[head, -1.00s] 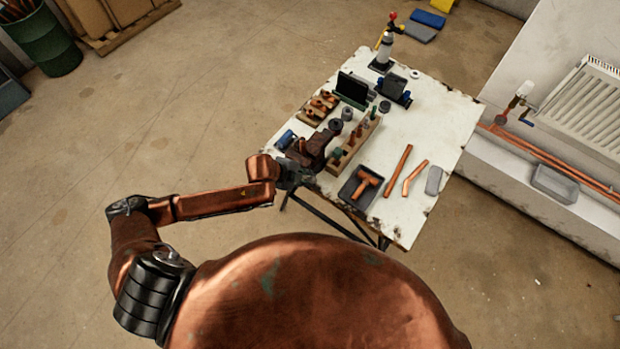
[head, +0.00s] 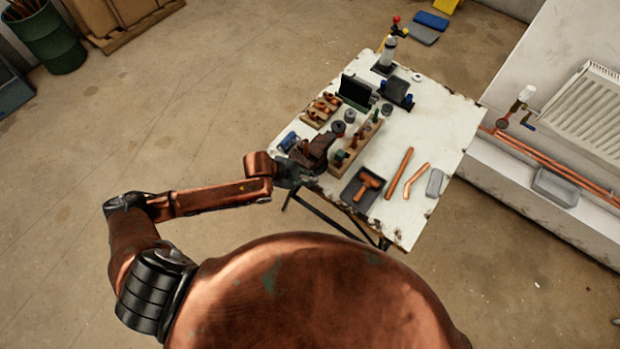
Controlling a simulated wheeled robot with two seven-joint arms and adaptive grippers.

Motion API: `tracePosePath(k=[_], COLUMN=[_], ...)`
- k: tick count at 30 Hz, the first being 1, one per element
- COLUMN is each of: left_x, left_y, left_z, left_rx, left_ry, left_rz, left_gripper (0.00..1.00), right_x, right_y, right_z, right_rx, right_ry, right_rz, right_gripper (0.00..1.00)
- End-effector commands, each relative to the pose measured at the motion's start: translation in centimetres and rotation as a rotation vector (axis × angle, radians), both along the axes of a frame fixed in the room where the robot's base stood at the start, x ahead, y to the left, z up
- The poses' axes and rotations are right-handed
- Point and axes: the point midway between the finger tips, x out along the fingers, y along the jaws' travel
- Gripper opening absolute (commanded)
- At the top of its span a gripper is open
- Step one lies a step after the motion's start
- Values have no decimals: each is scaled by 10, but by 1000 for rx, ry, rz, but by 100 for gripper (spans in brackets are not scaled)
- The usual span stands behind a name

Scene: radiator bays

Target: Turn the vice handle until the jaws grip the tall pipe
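The vice (head: 317,148), dark reddish-brown, stands at the near left edge of the worn white table. My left arm reaches in from the left, and my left gripper (head: 298,176) is at the near side of the vice, by the table edge. The gripper is small and dark here, so I cannot tell whether its fingers are open or shut, or whether they touch the handle. The vice handle is not distinguishable beside the gripper. I cannot clearly make out the tall pipe or the gap between the jaws. My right gripper is out of view.
On the table (head: 432,150), a wooden block (head: 362,146) with fittings stands right of the vice. A grey tray (head: 355,190) holds a copper tee. A straight copper pipe (head: 398,172) and a bent one (head: 416,180) lie farther right. A radiator (head: 590,115) is on the wall.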

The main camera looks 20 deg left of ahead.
Motion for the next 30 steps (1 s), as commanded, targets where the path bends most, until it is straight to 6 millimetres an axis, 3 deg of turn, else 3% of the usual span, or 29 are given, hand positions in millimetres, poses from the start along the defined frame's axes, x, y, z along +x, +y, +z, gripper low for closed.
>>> tracePosePath(k=[1,6,17,30], left_x=[-2,-1,-2,-36], left_y=[-9,-8,0,39], left_z=[5,5,7,69], left_rx=[-18,-15,-5,-4], left_ry=[-5,-6,-6,-6], left_rz=[-10,-9,-4,-5], left_gripper=[14,26,27,27], right_x=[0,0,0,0], right_y=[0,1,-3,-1], right_z=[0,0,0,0], right_rx=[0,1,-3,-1], right_ry=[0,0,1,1], right_rz=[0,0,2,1], right_gripper=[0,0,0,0])
